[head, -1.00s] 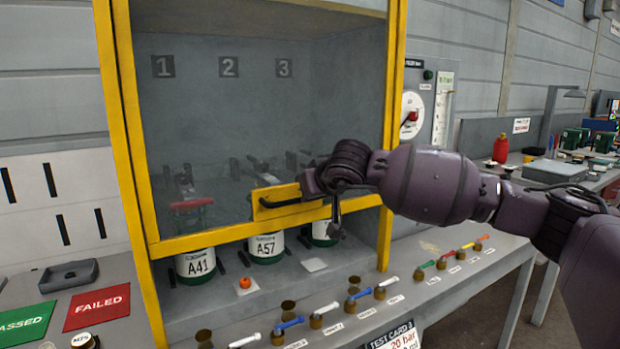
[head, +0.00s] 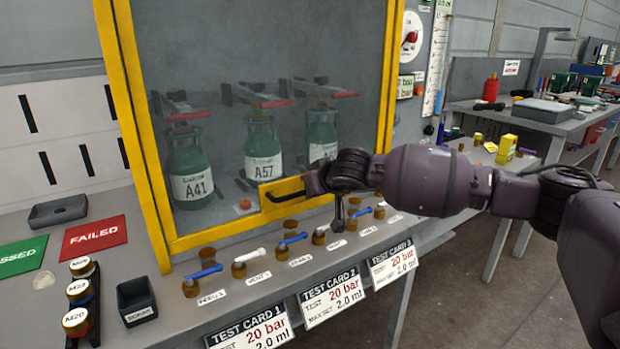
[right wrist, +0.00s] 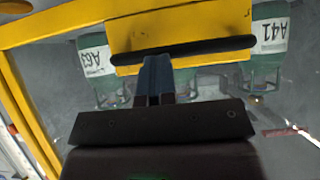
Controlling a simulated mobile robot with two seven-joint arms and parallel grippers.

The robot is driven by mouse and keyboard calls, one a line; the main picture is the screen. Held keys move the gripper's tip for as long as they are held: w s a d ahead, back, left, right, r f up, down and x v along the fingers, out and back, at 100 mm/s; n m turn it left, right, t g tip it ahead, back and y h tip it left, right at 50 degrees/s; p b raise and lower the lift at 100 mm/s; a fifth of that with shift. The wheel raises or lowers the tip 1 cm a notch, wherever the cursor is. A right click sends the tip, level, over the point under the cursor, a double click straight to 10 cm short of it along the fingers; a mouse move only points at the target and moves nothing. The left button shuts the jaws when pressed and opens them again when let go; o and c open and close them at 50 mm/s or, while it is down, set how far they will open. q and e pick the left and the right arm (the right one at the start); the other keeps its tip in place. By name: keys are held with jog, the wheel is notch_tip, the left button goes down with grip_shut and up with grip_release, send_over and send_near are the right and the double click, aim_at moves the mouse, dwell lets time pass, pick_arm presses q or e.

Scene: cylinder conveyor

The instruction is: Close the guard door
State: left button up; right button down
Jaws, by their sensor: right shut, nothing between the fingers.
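The guard door (head: 172,243) is a clear pane in a yellow frame, and its bottom edge sits low, near the bench top. A yellow plate with a black bar handle (head: 288,197) is on its lower edge. My right gripper (head: 316,182) is at the right end of that handle in the head view. In the right wrist view its shut fingers (right wrist: 155,75) reach up to the black handle (right wrist: 185,55), apparently touching it. Green cylinders A41 (head: 190,165) and A57 (head: 263,150) and a third, partly hidden by my arm, stand behind the pane. My left gripper is out of view.
Several valves with blue and white levers (head: 205,273) line the bench front, close below the door. Test cards (head: 250,328) hang on the front edge. Green and red mats (head: 94,236) and a black tray (head: 136,300) lie at left.

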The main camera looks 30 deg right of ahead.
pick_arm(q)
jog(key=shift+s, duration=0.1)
pick_arm(e)
jog(key=shift+w, duration=0.1)
pick_arm(q)
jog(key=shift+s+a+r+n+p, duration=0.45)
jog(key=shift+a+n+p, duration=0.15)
jog(key=shift+p, duration=1.7)
pick_arm(e)
jog(key=w+r+v, duration=0.1)
jog(key=r+v, duration=0.1)
jog(key=v, duration=1.1)
jog(key=shift+w, duration=0.3)
